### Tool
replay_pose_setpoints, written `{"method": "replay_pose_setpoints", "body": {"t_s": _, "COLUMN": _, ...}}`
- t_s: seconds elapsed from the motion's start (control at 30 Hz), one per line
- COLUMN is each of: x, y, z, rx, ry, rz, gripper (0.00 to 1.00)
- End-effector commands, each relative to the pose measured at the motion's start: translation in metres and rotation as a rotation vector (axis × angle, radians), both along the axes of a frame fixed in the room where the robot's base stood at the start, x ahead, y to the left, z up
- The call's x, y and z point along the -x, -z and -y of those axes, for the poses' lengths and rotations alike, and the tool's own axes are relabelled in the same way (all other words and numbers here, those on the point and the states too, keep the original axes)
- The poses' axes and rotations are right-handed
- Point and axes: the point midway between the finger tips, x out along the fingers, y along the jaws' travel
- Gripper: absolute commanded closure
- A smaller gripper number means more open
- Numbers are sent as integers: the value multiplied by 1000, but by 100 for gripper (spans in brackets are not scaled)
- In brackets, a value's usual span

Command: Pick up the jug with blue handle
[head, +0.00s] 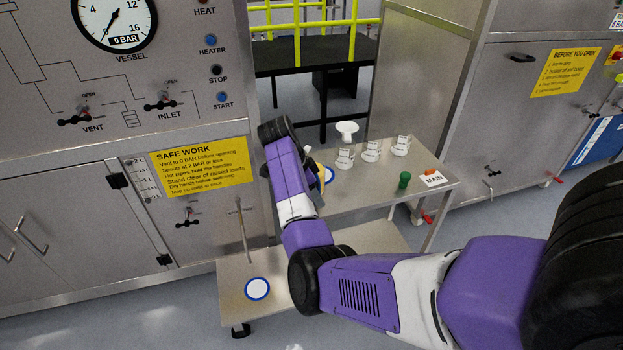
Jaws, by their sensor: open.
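I cannot make out a jug with a blue handle. Three small white vessels with dark markings stand in a row on the steel table: a left one (344,159), a middle one (371,150) and a right one (401,145). No blue handle shows on them. My purple arm reaches across the table's left end.
A white funnel-like piece (347,129) stands behind the left vessel. A green cylinder (404,180) and a "MAIN" card (433,178) lie at the table's right. A blue-rimmed disc (257,288) lies on the lower shelf (230,275). Steel cabinets (70,215) flank the table.

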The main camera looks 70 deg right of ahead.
Motion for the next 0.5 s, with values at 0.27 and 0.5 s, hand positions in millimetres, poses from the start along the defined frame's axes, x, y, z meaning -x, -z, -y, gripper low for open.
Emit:
{"method": "replay_pose_setpoints", "body": {"t_s": 0.27, "x": 3, "y": 10, "z": 3, "rx": 1, "ry": 0, "rz": 1, "gripper": 57}}
{"method": "replay_pose_setpoints", "body": {"t_s": 0.5, "x": 3, "y": 10, "z": 3, "rx": 1, "ry": 0, "rz": 1, "gripper": 86}}
